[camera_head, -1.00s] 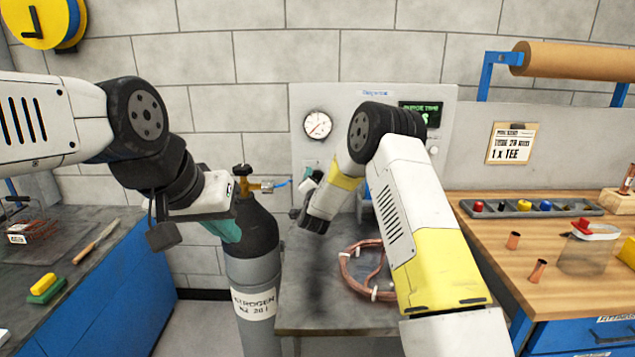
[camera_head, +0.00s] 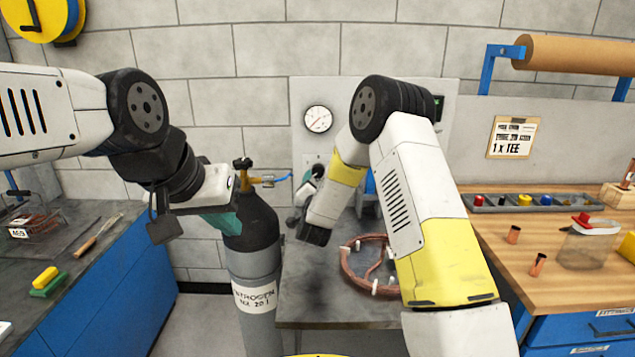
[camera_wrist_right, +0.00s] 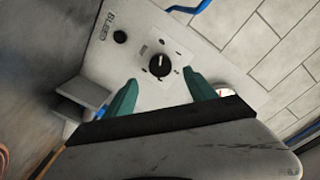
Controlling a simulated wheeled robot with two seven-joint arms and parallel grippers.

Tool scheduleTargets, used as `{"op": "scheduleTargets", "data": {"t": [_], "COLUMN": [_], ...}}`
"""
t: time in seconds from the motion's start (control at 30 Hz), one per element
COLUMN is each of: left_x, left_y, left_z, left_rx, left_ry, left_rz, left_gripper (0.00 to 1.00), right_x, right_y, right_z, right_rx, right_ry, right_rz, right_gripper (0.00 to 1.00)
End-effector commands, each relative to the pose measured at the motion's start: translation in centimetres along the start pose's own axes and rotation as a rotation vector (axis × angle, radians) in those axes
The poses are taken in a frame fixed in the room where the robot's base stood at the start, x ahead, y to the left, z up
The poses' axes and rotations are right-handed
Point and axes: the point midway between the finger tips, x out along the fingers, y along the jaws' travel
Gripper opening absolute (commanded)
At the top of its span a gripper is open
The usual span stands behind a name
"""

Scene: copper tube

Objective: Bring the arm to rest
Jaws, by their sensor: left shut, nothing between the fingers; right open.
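My left gripper (camera_head: 226,222) hangs at the left of the head view, in front of the dark nitrogen cylinder (camera_head: 250,225). Its teal fingers are shut and hold nothing. In the right wrist view my right gripper (camera_wrist_right: 161,80) is open and empty. Its teal fingers point at a panel with a black knob (camera_wrist_right: 159,65) and the word BLEED. Whether they touch the panel I cannot tell.
A copper tube coil (camera_head: 352,280) lies on the grey bench below my right arm. The wooden bench (camera_head: 480,235) at right holds copper pieces (camera_head: 513,234) and a parts tray (camera_head: 490,209). A blue-fronted bench (camera_head: 120,300) stands left, with a sponge (camera_head: 45,280).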

Motion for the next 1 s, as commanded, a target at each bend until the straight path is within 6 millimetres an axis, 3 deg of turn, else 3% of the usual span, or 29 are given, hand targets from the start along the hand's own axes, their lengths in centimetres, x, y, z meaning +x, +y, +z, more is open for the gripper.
{"op": "scheduleTargets", "data": {"t": [0.13, 0.27, 0.47, 0.67, 0.87, 1.0], "left_x": [0.0, 0.0, 0.0, 0.0, 0.0, 0.0], "left_y": [0.0, 0.0, 0.0, 0.0, 0.0, 0.0], "left_z": [0.0, 0.0, 0.0, 0.0, 0.0, 0.0], "left_rx": [0.000, 0.000, 0.000, 0.000, 0.000, 0.000], "left_ry": [0.000, 0.000, 0.000, 0.000, 0.000, 0.000], "left_rz": [0.000, 0.000, 0.000, 0.000, 0.000, 0.000], "left_gripper": [0.00, 0.00, 0.00, 0.00, 0.00, 0.00], "right_x": [0.0, -1.0, -5.7, -13.4, -23.5, -31.2], "right_y": [-1.2, -3.5, -6.2, -6.7, -5.1, -3.0], "right_z": [-1.8, -5.2, -10.8, -15.5, -18.9, -20.4], "right_rx": [-0.013, -0.055, -0.164, -0.293, -0.425, -0.512], "right_ry": [-0.036, -0.133, -0.326, -0.513, -0.694, -0.817], "right_rz": [-0.001, 0.004, 0.017, 0.042, 0.085, 0.122], "right_gripper": [0.65, 0.65, 0.65, 0.65, 0.65, 0.65]}}
